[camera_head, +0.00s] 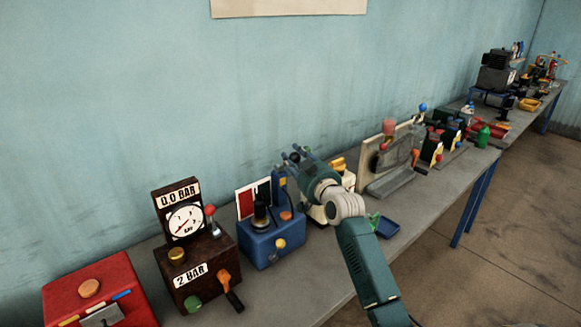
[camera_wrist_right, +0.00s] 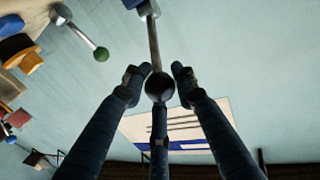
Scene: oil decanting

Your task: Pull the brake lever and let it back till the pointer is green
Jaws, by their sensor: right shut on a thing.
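My right gripper (camera_head: 294,156) is beside the upper part of a blue machine (camera_head: 262,243) on the bench. In the right wrist view, its dark fingers (camera_wrist_right: 158,82) are closed around the black ball knob (camera_wrist_right: 160,88) of a lever whose grey metal rod (camera_wrist_right: 153,45) runs up to a fitting at the top edge. In the head view the gripper hides the lever. My left gripper is out of view.
Left of the blue machine stands a brown gauge box (camera_head: 203,262) with a white dial, then a red box (camera_head: 95,290). A blue tray (camera_head: 388,228) lies right of my arm. A grey machine (camera_head: 393,182) stands farther along the bench. The wall is close behind.

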